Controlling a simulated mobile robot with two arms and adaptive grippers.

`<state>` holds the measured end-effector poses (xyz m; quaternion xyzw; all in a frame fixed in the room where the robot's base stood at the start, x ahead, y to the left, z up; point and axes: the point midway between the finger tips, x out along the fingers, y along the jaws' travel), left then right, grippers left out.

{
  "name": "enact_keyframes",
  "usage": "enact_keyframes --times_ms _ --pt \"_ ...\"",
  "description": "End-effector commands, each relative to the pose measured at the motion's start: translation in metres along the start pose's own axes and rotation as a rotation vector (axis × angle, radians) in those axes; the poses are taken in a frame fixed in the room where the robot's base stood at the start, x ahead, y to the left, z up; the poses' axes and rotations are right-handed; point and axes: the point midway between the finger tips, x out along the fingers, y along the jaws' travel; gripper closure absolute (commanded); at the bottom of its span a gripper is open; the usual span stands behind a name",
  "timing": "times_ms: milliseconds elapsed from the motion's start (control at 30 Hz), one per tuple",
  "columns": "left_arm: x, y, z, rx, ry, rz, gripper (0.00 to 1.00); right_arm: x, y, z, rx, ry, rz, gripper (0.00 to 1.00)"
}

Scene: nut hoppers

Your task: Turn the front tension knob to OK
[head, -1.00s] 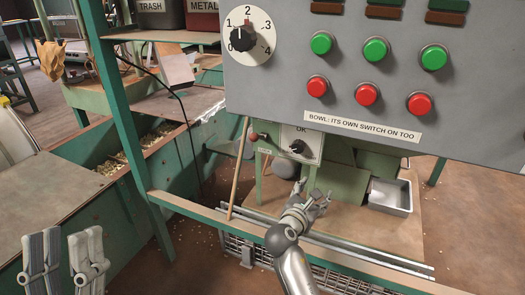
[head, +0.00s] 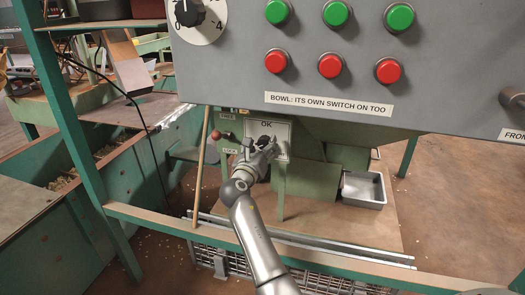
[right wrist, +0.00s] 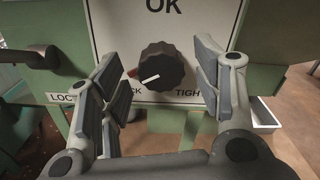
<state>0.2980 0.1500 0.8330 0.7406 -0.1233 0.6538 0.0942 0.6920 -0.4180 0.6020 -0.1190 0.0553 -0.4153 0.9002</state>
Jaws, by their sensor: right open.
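The front tension knob (right wrist: 160,68) is black and sits on a white plate (right wrist: 112,30) marked OK at the top, with a partly covered label at left and TIGHT at right. Its white line slants toward the lower left, not up at OK. My right gripper (right wrist: 160,85) is open, with one finger on each side of the knob; I cannot tell whether either touches it. In the head view my right gripper (head: 262,150) is in front of the plate (head: 281,128) and partly covers the knob. My left gripper is out of view.
A grey panel (head: 450,75) with green and red buttons overhangs the plate. A red-tipped lever (head: 217,135) stands left of the plate. A green rail (head: 150,219) crosses in front, below my right arm. A metal tray (head: 363,189) is at the right.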

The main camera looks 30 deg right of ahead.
Motion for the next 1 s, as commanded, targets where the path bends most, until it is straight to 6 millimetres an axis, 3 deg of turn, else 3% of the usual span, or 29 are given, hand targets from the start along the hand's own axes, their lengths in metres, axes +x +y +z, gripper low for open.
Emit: enact_keyframes --times_ms 167,467,800,1000 --pt "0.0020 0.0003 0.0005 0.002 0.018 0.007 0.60 0.0125 -0.0001 0.0003 0.001 -0.002 0.000 0.41" --pt "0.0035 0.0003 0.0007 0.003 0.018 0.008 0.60 0.0138 -0.0004 0.0007 0.001 -0.001 0.000 0.42" --pt "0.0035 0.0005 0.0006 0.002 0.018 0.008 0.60 0.0135 -0.0003 0.0005 0.001 0.000 0.000 0.86" --pt "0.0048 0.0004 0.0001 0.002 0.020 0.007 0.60 0.0134 -0.0004 0.0009 0.012 0.000 0.000 0.86"
